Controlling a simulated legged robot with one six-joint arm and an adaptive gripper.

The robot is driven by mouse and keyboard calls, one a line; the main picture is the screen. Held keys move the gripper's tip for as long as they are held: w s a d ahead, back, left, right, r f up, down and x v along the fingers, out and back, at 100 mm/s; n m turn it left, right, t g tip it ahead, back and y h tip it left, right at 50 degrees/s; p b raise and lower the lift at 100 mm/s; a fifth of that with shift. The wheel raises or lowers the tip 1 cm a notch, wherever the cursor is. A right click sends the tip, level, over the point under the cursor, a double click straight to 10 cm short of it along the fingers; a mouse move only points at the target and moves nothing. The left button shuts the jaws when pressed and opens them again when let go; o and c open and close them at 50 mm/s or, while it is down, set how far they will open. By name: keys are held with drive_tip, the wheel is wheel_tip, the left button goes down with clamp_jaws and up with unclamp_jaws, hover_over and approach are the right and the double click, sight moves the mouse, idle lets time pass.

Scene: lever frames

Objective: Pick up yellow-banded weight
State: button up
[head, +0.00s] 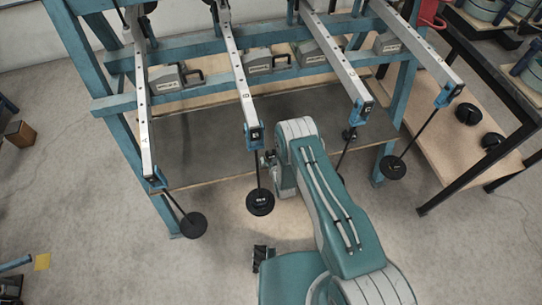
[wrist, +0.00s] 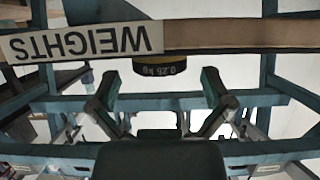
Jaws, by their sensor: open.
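The yellow-banded weight (wrist: 160,67) is a dark disc with a yellow band and the text "0.25 kg", upside down in the wrist view. It sits against the edge of a pale board (wrist: 85,43) lettered "WEIGHTS". My gripper (wrist: 159,80) is open, with its two dark fingers spread to either side of the weight in the picture. The weight appears beyond the fingertips, and nothing is held. I cannot make out the yellow-banded weight in the head view, where my arm hides most of my gripper.
A blue frame (head: 205,45) carries several lettered metal levers, with black discs (head: 260,202) hanging from rods close to my arm. A wooden shelf (head: 240,130) spans the frame. A bench at the right holds black weights (head: 468,113).

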drive_tip(key=shift+x, duration=1)
drive_tip(key=c, duration=1.1)
